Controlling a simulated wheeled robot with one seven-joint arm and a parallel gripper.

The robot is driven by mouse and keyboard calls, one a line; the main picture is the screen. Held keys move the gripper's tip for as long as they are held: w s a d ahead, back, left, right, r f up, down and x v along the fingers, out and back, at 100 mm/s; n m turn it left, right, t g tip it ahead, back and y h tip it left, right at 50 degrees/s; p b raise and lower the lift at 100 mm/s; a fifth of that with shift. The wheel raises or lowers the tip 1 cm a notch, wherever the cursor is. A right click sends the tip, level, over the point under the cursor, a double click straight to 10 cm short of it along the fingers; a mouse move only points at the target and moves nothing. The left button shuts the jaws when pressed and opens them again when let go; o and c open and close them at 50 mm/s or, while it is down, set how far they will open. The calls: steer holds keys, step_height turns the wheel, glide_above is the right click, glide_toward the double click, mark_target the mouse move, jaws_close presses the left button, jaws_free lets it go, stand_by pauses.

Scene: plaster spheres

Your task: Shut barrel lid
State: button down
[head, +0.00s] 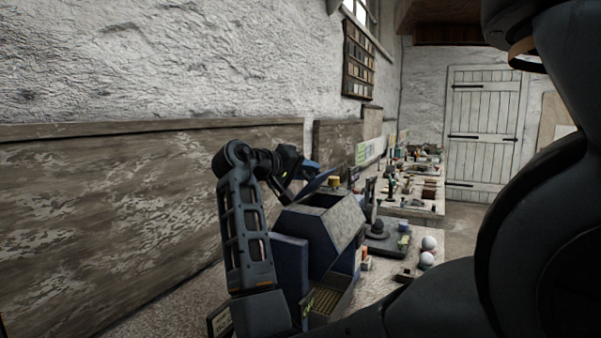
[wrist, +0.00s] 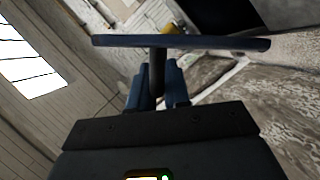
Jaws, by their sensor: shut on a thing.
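The barrel (head: 338,228) is a blue-grey, many-sided tumbler with an open top, standing at the near end of the bench. My gripper (head: 303,186) is above the left side of its opening. It is shut on the stem of the barrel lid (head: 319,181), a dark blue flat plate held tilted over the opening. In the wrist view the lid (wrist: 200,43) shows edge-on, its dark stem between the blue fingers of my gripper (wrist: 158,80). The lid looks raised off the rim; whether it touches anywhere, I cannot tell.
A yellow-topped object (head: 334,182) stands just behind the barrel. White spheres (head: 428,251) and small tools lie to its right on the long, cluttered bench (head: 375,285). A plank-clad wall (head: 120,205) runs along the left. A white door (head: 482,135) is at the back.

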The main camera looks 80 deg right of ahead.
mark_target(320, 178)
steer(key=s+m+t, duration=0.1)
steer(key=s+a+f+m+t+b, duration=0.1)
steer(key=m, duration=0.1)
steer(key=shift+s+f, duration=0.2)
steer(key=shift+f, duration=0.05)
steer(key=shift+s+a+f+m+t+b, duration=0.1)
steer(key=shift+s+f+m+t+b, duration=0.35)
steer(key=shift+m+t+b, duration=0.3)
steer(key=shift+s+a+f+m+t+b, duration=0.1)
steer(key=shift+s+f+m+t+b, duration=0.4)
steer(key=shift+m, duration=0.45)
steer(key=c, duration=1.2)
jaws_free()
steer(key=shift+o, duration=0.2)
steer(key=shift+r+p, duration=0.5)
steer(key=shift+r, duration=0.1)
step_height(320, 178, up, 3)
steer(key=p, duration=0.3)
steer(key=shift+r, duration=0.2)
steer(key=s+d+r+p, duration=0.2)
steer(key=s+r+p, duration=0.4)
steer(key=s, duration=0.5)
steer(key=shift+s+d+r+p, duration=0.2)
steer(key=shift+d+p, duration=0.1)
steer(key=shift+p, duration=0.4)
